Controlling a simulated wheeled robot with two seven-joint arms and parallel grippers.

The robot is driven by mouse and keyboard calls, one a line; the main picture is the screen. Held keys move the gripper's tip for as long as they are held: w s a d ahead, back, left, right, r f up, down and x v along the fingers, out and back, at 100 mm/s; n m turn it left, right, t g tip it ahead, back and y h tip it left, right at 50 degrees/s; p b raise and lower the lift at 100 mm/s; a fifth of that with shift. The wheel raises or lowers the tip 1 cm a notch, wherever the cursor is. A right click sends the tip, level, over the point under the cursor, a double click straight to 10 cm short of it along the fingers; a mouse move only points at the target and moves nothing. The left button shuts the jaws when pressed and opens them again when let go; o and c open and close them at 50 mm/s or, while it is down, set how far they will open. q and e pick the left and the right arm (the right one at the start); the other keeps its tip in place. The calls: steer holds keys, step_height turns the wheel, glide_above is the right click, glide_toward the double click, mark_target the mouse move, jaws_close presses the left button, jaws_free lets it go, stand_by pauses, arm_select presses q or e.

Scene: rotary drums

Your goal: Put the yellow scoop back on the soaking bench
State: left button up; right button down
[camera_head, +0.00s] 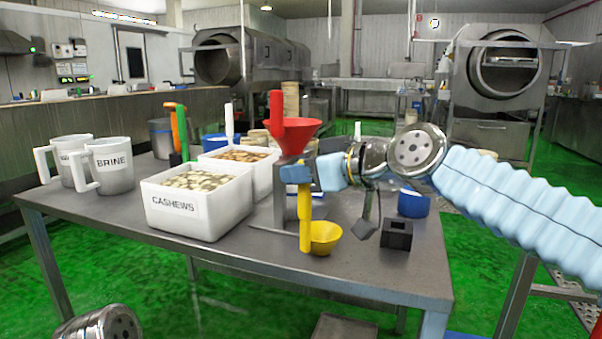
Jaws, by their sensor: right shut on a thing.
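The yellow scoop (305,222) hangs upright with its bowl (325,238) at the bottom, over the front part of the grey metal bench (280,262). My right gripper (297,173) reaches in from the right and is shut on the upper end of its handle. I cannot tell whether the bowl touches the bench top. A black block with a square hole (397,234) stands on the bench to the right of the scoop. My left gripper is not in view.
A white bin labelled CASHEWS (185,212) stands left of the scoop, with a second white bin (262,175) behind it. A red funnel-shaped thing (292,130) rises behind my right gripper. White mugs (112,165) stand at the left end. A blue container (413,204) is at the right.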

steer(key=shift+f, duration=0.15)
steer(key=c, duration=1)
jaws_free()
steer(key=shift+d+r, duration=0.1)
steer(key=shift+r, duration=0.15)
steer(key=b+v, duration=0.1)
steer(key=v, duration=1.1)
steer(key=shift+b, duration=0.3)
